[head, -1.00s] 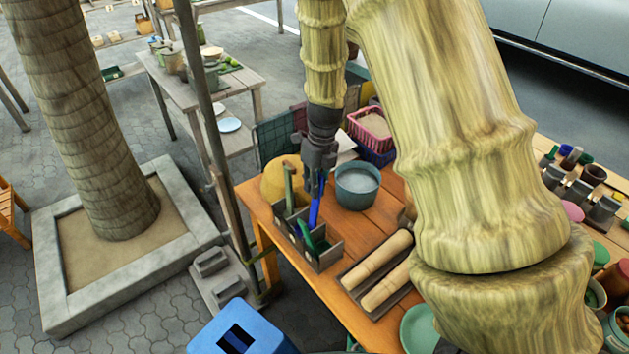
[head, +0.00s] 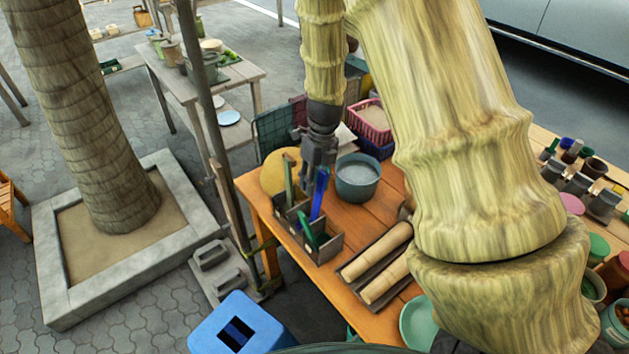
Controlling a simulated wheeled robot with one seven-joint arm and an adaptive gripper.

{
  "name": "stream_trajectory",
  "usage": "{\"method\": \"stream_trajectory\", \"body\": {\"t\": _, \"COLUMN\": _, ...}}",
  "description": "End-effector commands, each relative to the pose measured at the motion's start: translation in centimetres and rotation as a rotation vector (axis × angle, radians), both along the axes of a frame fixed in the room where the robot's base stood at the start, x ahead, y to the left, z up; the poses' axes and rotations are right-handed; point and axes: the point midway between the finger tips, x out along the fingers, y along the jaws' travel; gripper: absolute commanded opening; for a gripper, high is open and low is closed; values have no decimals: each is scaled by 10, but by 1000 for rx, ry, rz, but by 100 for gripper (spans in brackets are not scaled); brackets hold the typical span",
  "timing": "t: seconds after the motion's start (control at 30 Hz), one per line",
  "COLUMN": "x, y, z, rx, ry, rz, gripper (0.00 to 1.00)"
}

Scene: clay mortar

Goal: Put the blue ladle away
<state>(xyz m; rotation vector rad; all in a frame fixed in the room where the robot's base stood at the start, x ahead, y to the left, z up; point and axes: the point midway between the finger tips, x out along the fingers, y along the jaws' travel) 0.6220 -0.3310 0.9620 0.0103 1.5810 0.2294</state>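The blue ladle (head: 319,192) shows as a slim blue handle standing nearly upright, leaning slightly. Its lower end goes down into a grey compartment box (head: 327,252) near the left end of the orange table. The lower end is hidden by the box walls. My gripper (head: 313,180) points down over the box, with its fingers at the upper part of the blue handle. I cannot tell whether the fingers are closed on it or only beside it. A green-handled tool (head: 307,231) and an olive upright piece (head: 289,180) also stand in the box.
A blue-grey bowl (head: 358,190) stands close right of my gripper. Rolling pins (head: 385,251) lie on a dark tray in front. Behind are a pink basket (head: 370,136) and a yellow round thing (head: 272,174). A blue bin (head: 265,322) stands on the ground, and a post (head: 212,110) rises left of the table.

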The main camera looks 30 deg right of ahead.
Motion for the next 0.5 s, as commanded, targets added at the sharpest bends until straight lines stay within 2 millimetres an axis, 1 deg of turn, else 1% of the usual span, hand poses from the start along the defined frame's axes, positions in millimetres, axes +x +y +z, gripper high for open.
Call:
{"method": "stream_trajectory", "body": {"t": 0.17, "x": 0, "y": 0, "z": 1, "rx": 0, "ry": 0, "rz": 0, "gripper": 33}}
{"method": "stream_trajectory", "body": {"t": 0.27, "x": 1, "y": -1, "z": 7, "rx": -1, "ry": -1, "rz": 1, "gripper": 33}}
{"method": "stream_trajectory", "body": {"t": 0.37, "x": 1, "y": -3, "z": 19, "rx": -2, "ry": -2, "rz": 1, "gripper": 33}}
{"method": "stream_trajectory", "body": {"t": 0.5, "x": 2, "y": -6, "z": 42, "rx": -3, "ry": -4, "rz": 1, "gripper": 33}}
